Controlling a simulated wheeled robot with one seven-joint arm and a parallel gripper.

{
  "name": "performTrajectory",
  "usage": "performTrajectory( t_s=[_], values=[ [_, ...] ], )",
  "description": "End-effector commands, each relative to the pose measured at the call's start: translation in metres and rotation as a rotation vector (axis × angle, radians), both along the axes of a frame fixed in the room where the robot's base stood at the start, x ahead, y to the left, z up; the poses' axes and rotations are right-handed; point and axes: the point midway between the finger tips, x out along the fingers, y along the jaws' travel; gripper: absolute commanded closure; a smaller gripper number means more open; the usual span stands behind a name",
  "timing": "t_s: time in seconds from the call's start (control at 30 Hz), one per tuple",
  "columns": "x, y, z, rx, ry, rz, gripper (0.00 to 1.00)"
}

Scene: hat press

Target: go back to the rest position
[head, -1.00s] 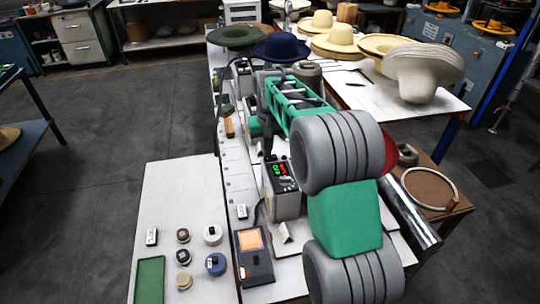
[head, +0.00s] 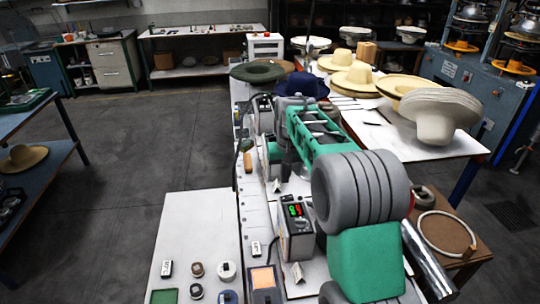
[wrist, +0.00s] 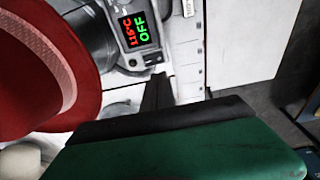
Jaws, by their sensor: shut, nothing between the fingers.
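My gripper (wrist: 157,90) shows in the wrist view as dark, closed fingers with nothing between them. It is above the white bench, just below the control box (wrist: 143,32) in the picture. The box's display reads 115°C in red and OFF in green. The box also stands on the bench in the head view (head: 297,236), left of my arm. A red hat (wrist: 35,75) fills the left of the wrist view, apart from the fingers. In the head view my arm hides most of the hat.
A metal cylinder (head: 427,262) and a side table with a ring (head: 447,232) are at right. Open floor (head: 150,140) lies at left.

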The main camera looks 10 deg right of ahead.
Motion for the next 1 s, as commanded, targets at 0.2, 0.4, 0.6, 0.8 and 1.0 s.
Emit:
performTrajectory(
  t_s=[0.2, 0.4, 0.6, 0.8, 1.0],
  values=[
    [-0.051, 0.000, 0.043, 0.000, -0.054, -0.001, 1.00],
    [-0.147, 0.000, 0.074, 0.000, -0.131, -0.003, 1.00],
    [-0.240, 0.000, 0.064, 0.001, -0.205, -0.005, 1.00],
    [-0.286, 0.000, 0.042, 0.001, -0.245, -0.006, 1.00],
    [-0.290, 0.000, 0.039, 0.001, -0.248, -0.006, 1.00]
  ],
)
